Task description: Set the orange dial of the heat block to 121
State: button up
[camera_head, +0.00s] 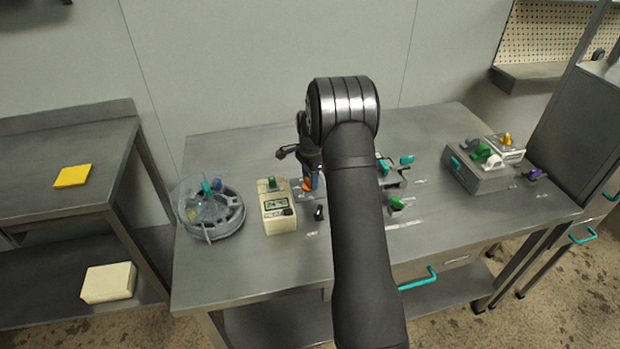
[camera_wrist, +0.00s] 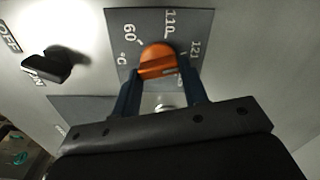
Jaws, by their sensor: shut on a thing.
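The orange dial (camera_wrist: 157,60) sits on a dark scale plate (camera_wrist: 185,27) in the wrist view. The marks 60, 110 and 121 and a °C sign show around it; other marks near it are partly hidden. My gripper (camera_wrist: 160,78) has its two dark blue fingers on opposite sides of the dial, shut on it. I cannot clearly tell which mark the dial points at. In the head view the orange dial (camera_head: 307,185) is a small patch beside my gripper (camera_head: 312,182), and my arm covers much of that area.
A black ON/OFF switch (camera_wrist: 50,66) stands left of the dial in the wrist view. In the head view a cream box (camera_head: 279,222) with a display and a round clear-lidded vessel (camera_head: 214,224) stand to the left. A grey unit (camera_head: 482,179) with coloured knobs stands right.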

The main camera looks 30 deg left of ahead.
dwell(0.3)
jog(key=o, duration=1)
jog(key=shift+r, duration=0.1)
notch_tip(320, 180, up, 17)
jog(key=shift+r, duration=0.15)
notch_tip(320, 180, down, 18)
jog(key=shift+r, duration=0.25)
dwell(0.4)
